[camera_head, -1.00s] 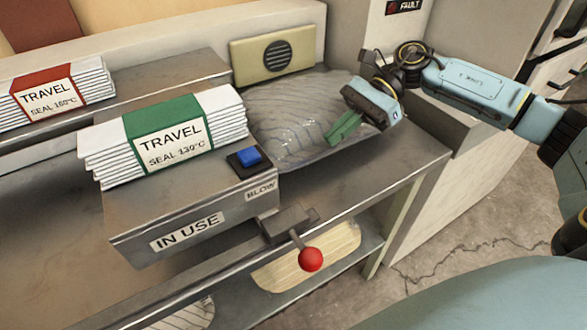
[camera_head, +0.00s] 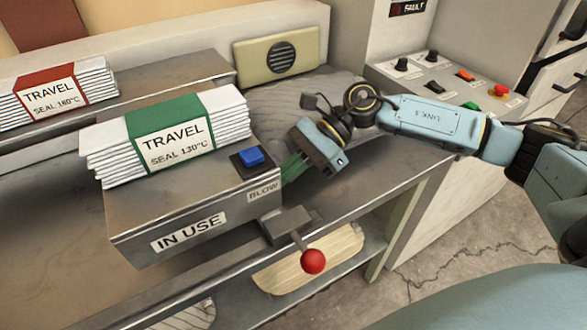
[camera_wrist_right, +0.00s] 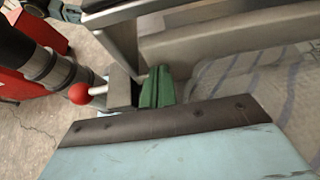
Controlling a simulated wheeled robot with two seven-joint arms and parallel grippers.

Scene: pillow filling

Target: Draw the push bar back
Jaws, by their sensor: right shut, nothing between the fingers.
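A lever with a red ball knob (camera_head: 313,261) sticks out from a dark metal block (camera_head: 287,224) on the bench's front rail. No part is labelled as the push bar, so I cannot tell for sure which part it is. My right gripper (camera_head: 291,172) has green fingers, shut and empty, pointing down just right of the blow box, behind the block. In the right wrist view the green fingers (camera_wrist_right: 157,87) appear beside the dark block, with the red knob (camera_wrist_right: 80,93) to their left. The fingers' contact with the block cannot be told. My left gripper is out of view.
The metal box (camera_head: 190,232) marked IN USE carries green-banded TRAVEL covers (camera_head: 170,132) and a blue button (camera_head: 251,157). A grey, wavy-patterned filmy bag (camera_head: 285,105) lies behind my gripper, below a beige vented panel (camera_head: 278,56). A control panel (camera_head: 450,85) stands right.

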